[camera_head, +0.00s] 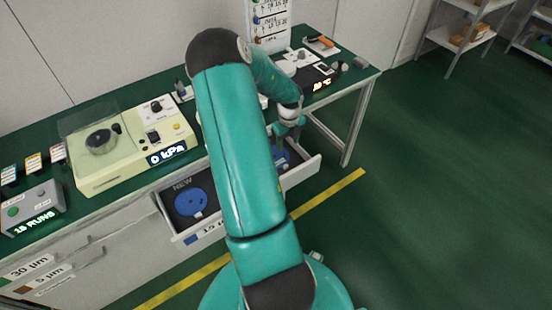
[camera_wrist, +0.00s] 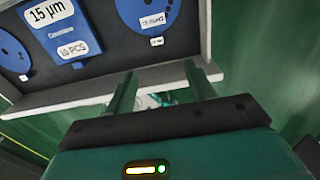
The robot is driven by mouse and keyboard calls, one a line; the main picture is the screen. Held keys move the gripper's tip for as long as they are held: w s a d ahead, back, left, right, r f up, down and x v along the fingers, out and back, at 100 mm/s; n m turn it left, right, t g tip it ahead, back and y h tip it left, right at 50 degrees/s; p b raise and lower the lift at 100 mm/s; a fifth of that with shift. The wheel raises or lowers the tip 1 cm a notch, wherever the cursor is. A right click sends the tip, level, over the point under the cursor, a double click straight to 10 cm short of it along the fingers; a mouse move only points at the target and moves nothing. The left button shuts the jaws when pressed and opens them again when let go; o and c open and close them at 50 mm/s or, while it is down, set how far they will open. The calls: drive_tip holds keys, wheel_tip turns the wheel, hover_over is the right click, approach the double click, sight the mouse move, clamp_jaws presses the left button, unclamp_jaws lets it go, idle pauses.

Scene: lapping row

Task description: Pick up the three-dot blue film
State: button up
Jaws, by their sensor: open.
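An open drawer (camera_head: 297,178) holds blue film discs. In the head view one blue disc (camera_head: 190,203) lies at the left by the word NEW, and part of another blue item (camera_head: 281,160) shows at the right beside my arm. In the wrist view one blue disc (camera_wrist: 12,52) is at the left edge and another (camera_wrist: 150,14) at the upper middle, both cut off by the frame.
A blue 15 µm packet (camera_wrist: 60,28) lies between the discs. On the green bench (camera_head: 90,115) stand a cream vacuum unit (camera_head: 135,145), a counter box (camera_head: 32,208) and a black display unit (camera_head: 312,80). The floor at the right is clear.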

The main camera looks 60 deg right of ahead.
hover_over(285, 166)
drive_tip(key=f, duration=0.7)
drive_tip(key=shift+s+d+f, duration=0.1)
drive_tip(key=shift+s+f, duration=0.1)
drive_tip(key=shift+s, duration=0.1)
drive_tip(key=shift+w+f, duration=0.15)
drive_tip(key=shift+f, duration=1.4)
drive_tip(key=shift+w+f, duration=0.1)
drive_tip(key=shift+f, duration=1.45)
drive_tip(key=c, duration=1.2)
